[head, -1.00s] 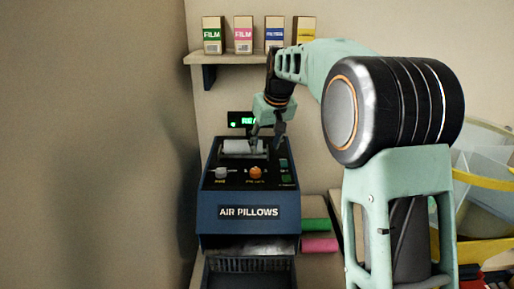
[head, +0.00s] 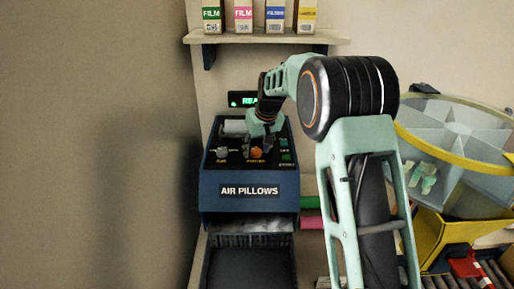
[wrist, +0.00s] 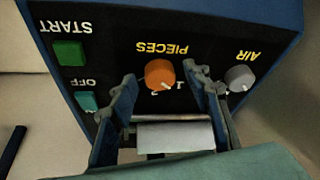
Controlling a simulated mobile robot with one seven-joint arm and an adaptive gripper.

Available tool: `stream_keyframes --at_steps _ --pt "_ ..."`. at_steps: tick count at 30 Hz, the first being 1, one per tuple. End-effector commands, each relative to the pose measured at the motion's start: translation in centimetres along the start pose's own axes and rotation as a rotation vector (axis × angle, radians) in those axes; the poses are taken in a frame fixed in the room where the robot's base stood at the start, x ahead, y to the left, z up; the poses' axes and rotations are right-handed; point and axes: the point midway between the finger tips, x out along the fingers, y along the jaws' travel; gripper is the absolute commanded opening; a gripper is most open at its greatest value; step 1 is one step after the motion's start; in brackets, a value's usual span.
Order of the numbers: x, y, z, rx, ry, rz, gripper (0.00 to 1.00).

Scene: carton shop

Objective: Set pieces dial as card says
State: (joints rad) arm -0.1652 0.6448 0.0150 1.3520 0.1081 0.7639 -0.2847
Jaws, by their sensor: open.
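The orange PIECES dial (head: 256,153) is on the dark top panel of the blue AIR PILLOWS machine (head: 216,190). In the wrist view the dial (wrist: 160,73) lies between the fingertips, with a white pointer mark and the digits 1 and 2 close by; exactly where it points is unclear. My gripper (wrist: 163,85) is open, one finger on each side of the dial, and I cannot tell if they touch it. In the head view my gripper (head: 259,145) is just above the dial. No instruction card can be made out.
The grey AIR knob (wrist: 240,78), green START button (wrist: 70,53) and teal OFF button (wrist: 88,101) flank the dial. A green-lit display (head: 243,100) is partly hidden by my arm. Film boxes stand on a shelf (head: 250,38) above. A yellow-rimmed divided bin (head: 470,147) is at right.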

Motion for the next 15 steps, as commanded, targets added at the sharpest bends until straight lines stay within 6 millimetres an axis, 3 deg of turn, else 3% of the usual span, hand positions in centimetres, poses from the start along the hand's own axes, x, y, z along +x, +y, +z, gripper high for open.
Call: stream_keyframes --at_steps 5,15 --pt "0.0 0.01 -0.01 0.0 0.0 0.0 0.43" --pt "-0.03 0.02 -0.01 0.0 0.0 0.0 0.06"
